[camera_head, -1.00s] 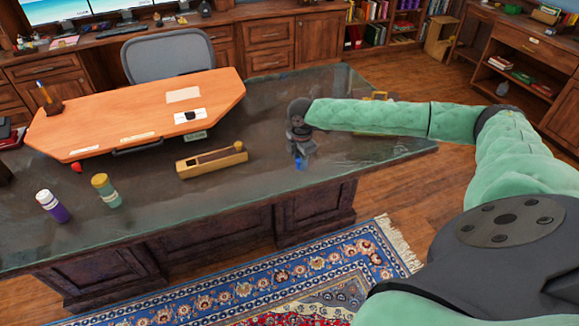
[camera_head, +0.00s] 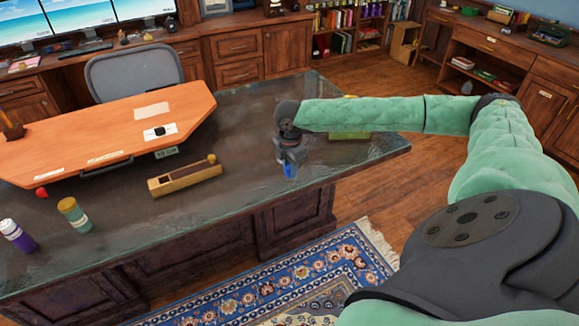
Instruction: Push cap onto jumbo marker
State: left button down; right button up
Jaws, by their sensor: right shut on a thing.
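My right gripper (camera_head: 288,167) points down above the right part of the dark stone desk top (camera_head: 236,136). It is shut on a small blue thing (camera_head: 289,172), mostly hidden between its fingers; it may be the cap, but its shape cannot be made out. My left gripper is out of view.
A long wooden box (camera_head: 184,179) lies between the cylinders and my gripper. An orange wooden board (camera_head: 105,131) covers the back left of the desk. A yellow-green thing (camera_head: 350,135) is partly behind my right arm. The front strip of desk is clear.

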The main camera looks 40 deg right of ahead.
jog(key=s+a+f+m, duration=0.1)
jog(key=a+f+m, duration=0.4)
jog(key=a, duration=0.4)
jog(key=s+a+f+m, duration=0.1)
jog(key=a+f+m, duration=0.4)
jog(key=a, duration=0.4)
jog(key=s+a+f+m, duration=0.1)
jog(key=a+f+m, duration=0.4)
jog(key=a+m, duration=0.2)
jog(key=a, duration=0.2)
jog(key=shift+s+a+f, duration=0.15)
jog(key=shift+a+f, duration=0.1)
jog(key=shift+a, duration=0.15)
